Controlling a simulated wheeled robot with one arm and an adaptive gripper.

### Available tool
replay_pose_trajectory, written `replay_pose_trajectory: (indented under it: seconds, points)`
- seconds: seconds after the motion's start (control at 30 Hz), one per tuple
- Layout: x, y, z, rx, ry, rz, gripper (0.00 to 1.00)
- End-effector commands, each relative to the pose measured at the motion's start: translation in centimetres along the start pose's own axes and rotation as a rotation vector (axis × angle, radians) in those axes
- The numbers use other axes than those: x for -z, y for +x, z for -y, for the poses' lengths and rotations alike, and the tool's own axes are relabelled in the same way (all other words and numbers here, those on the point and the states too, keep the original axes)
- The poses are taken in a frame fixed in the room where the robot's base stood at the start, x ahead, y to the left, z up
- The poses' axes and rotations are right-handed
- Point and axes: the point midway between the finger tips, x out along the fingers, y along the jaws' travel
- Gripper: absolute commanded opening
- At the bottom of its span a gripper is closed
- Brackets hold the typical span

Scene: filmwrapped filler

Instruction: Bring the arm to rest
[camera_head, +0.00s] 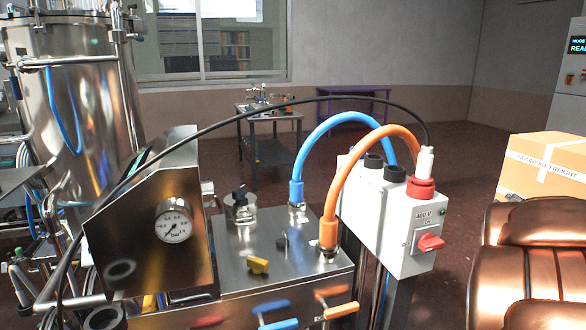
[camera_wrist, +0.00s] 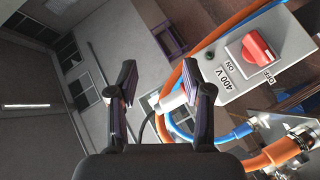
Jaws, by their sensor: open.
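My gripper (camera_wrist: 165,88) shows in the wrist view with its two dark fingers spread apart. No object is clamped between them. Beyond the fingers, a pale plug (camera_wrist: 173,101) with a black cable shows near the right finger; how far off it is, I cannot tell. A grey 400 V switch box (camera_wrist: 225,85) with a red rotary knob (camera_wrist: 258,50) lies to the right of the fingers. There, the box (camera_head: 402,235) carries the red knob (camera_head: 430,243) and the plug (camera_head: 425,161) upright in a red socket (camera_head: 420,188).
A steel machine with a pressure gauge (camera_head: 174,222) stands left of the box. Blue (camera_head: 297,190) and orange (camera_head: 329,229) hoses arch from its top, and a black cable spans it. A steel tank (camera_head: 75,110) stands left, a carton (camera_head: 545,165) right. Floor behind is partly open.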

Motion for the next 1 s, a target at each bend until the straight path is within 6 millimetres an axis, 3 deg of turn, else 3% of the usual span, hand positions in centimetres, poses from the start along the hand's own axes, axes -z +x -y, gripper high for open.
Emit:
replay_pose_trajectory:
  seconds: [0.03, 0.17, 0.47, 0.73, 0.9, 1.0]
  points:
    - [1.0, -1.4, -1.2, 0.023, 0.042, 0.035, 0.5]
    - [1.1, -4.4, -0.5, 0.106, 0.159, 0.153, 0.5]
    - [2.0, -14.1, 3.9, 0.374, 0.377, 0.431, 0.5]
    - [3.9, -26.9, 8.4, 0.687, 0.46, 0.696, 0.5]
    - [4.7, -36.1, 9.9, 0.883, 0.437, 0.861, 0.5]
    - [4.8, -40.4, 10.2, 0.969, 0.408, 0.938, 0.5]
